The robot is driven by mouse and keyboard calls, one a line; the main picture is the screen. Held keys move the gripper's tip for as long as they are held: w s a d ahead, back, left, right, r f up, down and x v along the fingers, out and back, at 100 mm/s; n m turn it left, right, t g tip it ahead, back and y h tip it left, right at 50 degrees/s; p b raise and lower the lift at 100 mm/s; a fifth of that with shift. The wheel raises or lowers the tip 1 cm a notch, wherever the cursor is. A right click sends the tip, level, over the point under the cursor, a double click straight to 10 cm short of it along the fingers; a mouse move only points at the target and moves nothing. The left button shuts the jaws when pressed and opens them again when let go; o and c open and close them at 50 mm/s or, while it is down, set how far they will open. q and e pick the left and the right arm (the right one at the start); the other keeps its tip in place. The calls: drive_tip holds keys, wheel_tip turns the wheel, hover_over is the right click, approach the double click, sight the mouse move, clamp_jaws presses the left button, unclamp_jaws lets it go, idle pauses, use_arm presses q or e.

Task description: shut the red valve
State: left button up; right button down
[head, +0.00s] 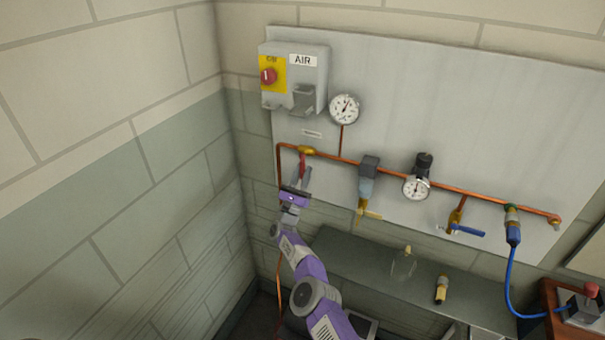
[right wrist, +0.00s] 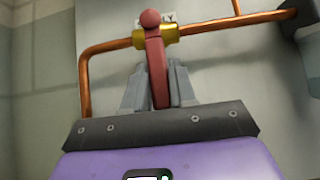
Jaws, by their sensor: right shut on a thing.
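The red valve has a brass body (head: 306,151) on the copper pipe, near the pipe's left bend. Its red lever (head: 302,166) points down from the body, across the line of the pipe. My right gripper (head: 297,180) is at the lever from below. In the right wrist view the red lever (right wrist: 155,68) runs between the two grey fingers of my right gripper (right wrist: 157,88), which is shut on it. The lever's round end and the brass body (right wrist: 140,38) show beyond the fingertips. My left gripper is not in view.
An AIR switch box (head: 293,76) hangs above. A bench (head: 380,262) holds a clear bowl and a yellow-black fitting (head: 441,290). The block wall is close left.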

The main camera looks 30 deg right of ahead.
sight(301, 175)
drive_tip(key=c, duration=1)
unclamp_jaws()
drive_tip(key=shift+a+f+p, duration=0.15)
drive_tip(key=shift+a+p, duration=0.1)
drive_tip(key=shift+p, duration=0.3)
drive_tip(key=p+v, duration=0.3)
drive_tip(key=v, duration=0.2)
drive_tip(key=shift+s+a+f, duration=0.15)
drive_tip(key=shift+s+f, duration=0.1)
drive_tip(key=shift+f, duration=0.05)
drive_tip(key=shift+s+a+f, duration=0.3)
drive_tip(key=shift+a+f, duration=0.05)
drive_tip(key=shift+f, duration=0.1)
drive_tip(key=shift+w, duration=0.1)
